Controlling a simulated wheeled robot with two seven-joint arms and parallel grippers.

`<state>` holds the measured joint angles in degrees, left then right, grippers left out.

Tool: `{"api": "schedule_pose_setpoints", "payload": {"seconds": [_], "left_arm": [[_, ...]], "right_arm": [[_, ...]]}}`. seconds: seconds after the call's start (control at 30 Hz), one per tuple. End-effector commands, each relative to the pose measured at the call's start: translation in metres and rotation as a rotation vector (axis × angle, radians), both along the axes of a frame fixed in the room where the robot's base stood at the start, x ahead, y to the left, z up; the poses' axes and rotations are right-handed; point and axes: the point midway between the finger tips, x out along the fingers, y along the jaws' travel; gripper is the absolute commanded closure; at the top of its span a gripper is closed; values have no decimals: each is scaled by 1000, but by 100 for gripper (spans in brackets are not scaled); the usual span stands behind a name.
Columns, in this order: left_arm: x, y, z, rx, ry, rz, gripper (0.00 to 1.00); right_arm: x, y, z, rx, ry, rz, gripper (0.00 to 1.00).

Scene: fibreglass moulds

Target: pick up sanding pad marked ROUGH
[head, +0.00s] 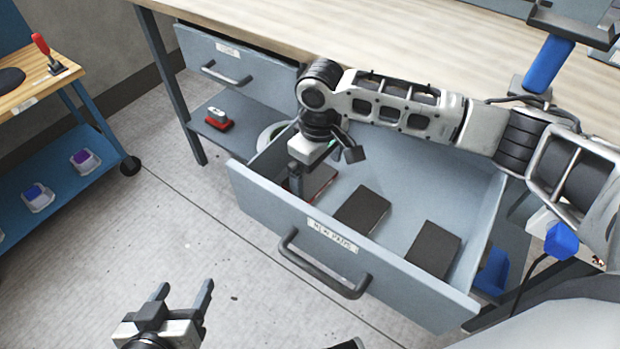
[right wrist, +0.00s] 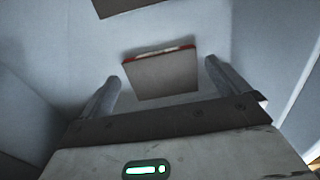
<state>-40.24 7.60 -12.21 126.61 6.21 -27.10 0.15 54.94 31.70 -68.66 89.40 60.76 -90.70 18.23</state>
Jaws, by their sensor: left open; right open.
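The open drawer (head: 395,282) labelled NEW PADS holds three dark, flat pads. The left pad (head: 321,183) has a red edge and is partly hidden by my right gripper (head: 305,182). The middle pad (head: 362,210) and right pad (head: 433,249) lie apart from it. In the right wrist view, the red-edged pad (right wrist: 160,77) lies between and beyond the open fingers of my right gripper (right wrist: 162,74); whether they touch it I cannot tell. No ROUGH mark is readable. My left gripper (head: 184,291) is open and empty above the floor.
The drawer's front handle (head: 322,270) juts out. A workbench (head: 400,45) stands behind. A red-based block (head: 218,119) is on the shelf under it. A blue cart (head: 60,190) stands left, carrying several small items. The floor between is clear.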

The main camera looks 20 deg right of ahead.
Motion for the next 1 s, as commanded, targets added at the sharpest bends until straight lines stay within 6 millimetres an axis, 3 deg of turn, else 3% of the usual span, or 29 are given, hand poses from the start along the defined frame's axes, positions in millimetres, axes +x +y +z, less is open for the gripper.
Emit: {"api": "schedule_pose_setpoints", "payload": {"seconds": [0.13, 0.43, 0.53, 0.57, 0.87, 1.0], "left_arm": [[1, 0, 0, 0, -9, -1, 37], [2, -1, 3, -2, -16, -1, 37], [2, -1, 3, -2, -16, -2, 37], [2, -1, 3, -1, -15, -3, 37], [1, -1, 0, 1, -8, -4, 37], [0, -1, 2, 1, -4, -4, 37]], "right_arm": [[0, 0, -20, -1, 1, 1, 0], [0, 0, -25, 0, -1, 2, 0], [0, 0, -25, 0, -1, 1, 28], [0, 0, -25, 0, -1, 1, 31], [0, 0, -22, 0, -2, 1, 31], [1, 0, -6, 1, -3, 1, 31]]}}
